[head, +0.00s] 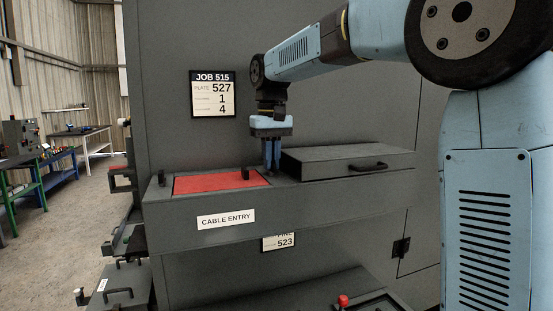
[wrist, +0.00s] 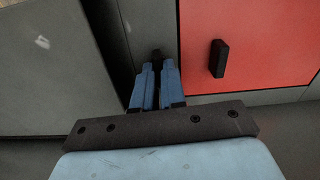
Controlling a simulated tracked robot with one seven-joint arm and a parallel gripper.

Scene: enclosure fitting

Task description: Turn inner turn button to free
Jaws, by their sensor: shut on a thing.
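My gripper (head: 272,165) points down at the strip between the red plate and the raised grey cover on the cable entry ledge. In the wrist view its blue fingers (wrist: 157,72) are close together around a small dark piece, the inner turn button (wrist: 156,54). The fingers hide most of the button, so I cannot tell its angle. The red plate (head: 205,184) lies in the ledge to the left of the gripper. It also shows in the wrist view (wrist: 265,45), to the right of the fingers.
A black upright handle (head: 245,174) stands on the red plate, close to the gripper. Another dark piece (head: 161,180) is at the plate's left edge. A job sign (head: 213,93) hangs behind.

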